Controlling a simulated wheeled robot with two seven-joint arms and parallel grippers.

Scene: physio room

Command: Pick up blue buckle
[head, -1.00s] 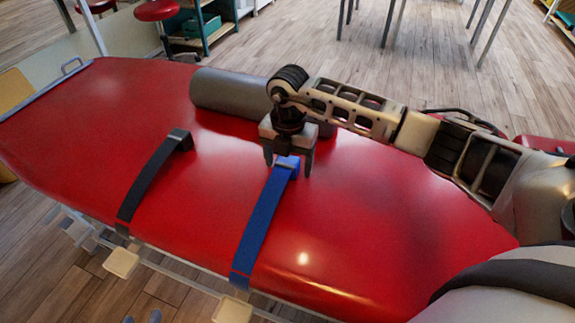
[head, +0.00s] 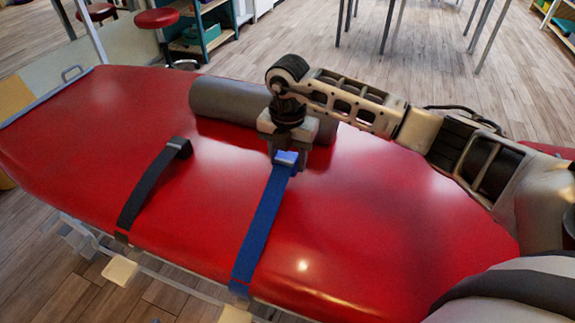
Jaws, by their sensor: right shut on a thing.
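A blue strap (head: 260,230) lies across the red treatment table (head: 370,220), running from the near edge up to the blue buckle (head: 287,158) at its far end. My right gripper (head: 286,164) points down over the buckle and is shut on it, its fingers on both sides and partly hiding it. The buckle is at or very near the table surface; any gap beneath it cannot be made out. My left gripper is not in view.
A black strap with its own buckle (head: 178,146) lies to the left on the table. A grey roll (head: 225,101) lies just behind my right gripper. A red stool (head: 157,19) and shelves stand beyond the table. The right part of the tabletop is clear.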

